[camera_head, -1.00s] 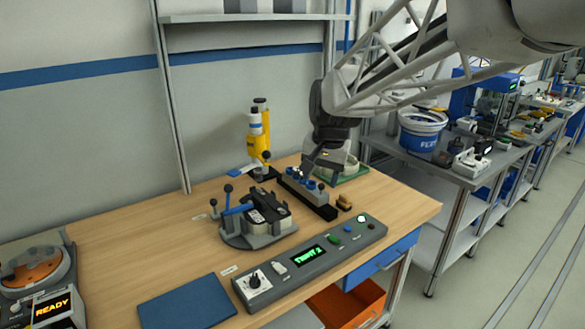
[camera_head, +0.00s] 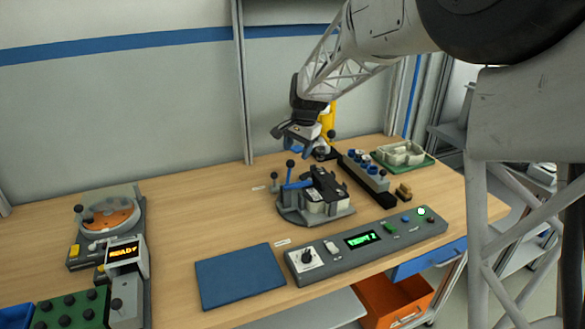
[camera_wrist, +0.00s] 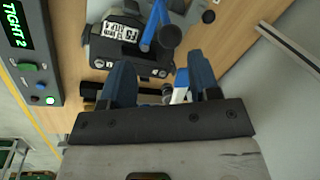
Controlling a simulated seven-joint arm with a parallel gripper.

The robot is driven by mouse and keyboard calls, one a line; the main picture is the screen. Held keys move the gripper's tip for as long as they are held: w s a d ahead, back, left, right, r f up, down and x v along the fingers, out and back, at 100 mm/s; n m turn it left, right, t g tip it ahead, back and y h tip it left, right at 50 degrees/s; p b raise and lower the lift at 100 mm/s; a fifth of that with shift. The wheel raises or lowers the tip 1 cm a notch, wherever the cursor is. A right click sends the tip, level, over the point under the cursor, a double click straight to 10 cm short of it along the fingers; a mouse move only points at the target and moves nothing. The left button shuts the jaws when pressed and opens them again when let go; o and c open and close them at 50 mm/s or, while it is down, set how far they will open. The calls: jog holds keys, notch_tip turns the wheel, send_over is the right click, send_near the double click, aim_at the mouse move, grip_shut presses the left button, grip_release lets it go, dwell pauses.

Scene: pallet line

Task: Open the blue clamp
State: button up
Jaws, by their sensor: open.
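The blue clamp (camera_head: 298,185) is a blue lever bar on the grey fixture (camera_head: 335,213), which holds a black and white block (camera_head: 328,190). A blue post with a black ball knob (camera_head: 290,164) rises beside the bar. In the wrist view the blue lever (camera_wrist: 152,28) and a dark round knob (camera_wrist: 169,37) lie just beyond my fingertips. My gripper (camera_wrist: 161,70) is open, with its blue fingers apart. In the head view my gripper (camera_head: 291,138) hovers above and behind the fixture, apart from the clamp. Nothing is seen between the fingers in contact with them.
A control box (camera_head: 372,246) with a green display reading "TIGHT 2" stands in front of the fixture. A blue mat (camera_head: 240,277) lies left of it. A dark rack (camera_head: 366,181) and a green tray (camera_head: 402,161) are right.

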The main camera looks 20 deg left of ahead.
aim_at(289, 168)
jog(key=shift+w+a+f, duration=0.15)
jog(key=shift+a+f, duration=0.15)
jog(key=shift+a, duration=0.4)
jog(key=shift+w+a+f, duration=0.1)
jog(key=shift+a+f, duration=0.15)
jog(key=shift+f, duration=1.05)
jog(key=shift+a+f, duration=0.25)
jog(key=shift+f, duration=1)
jog(key=shift+w+a+f, duration=0.1)
jog(key=shift+a+f, duration=0.15)
jog(key=shift+f, duration=1.05)
grip_shut()
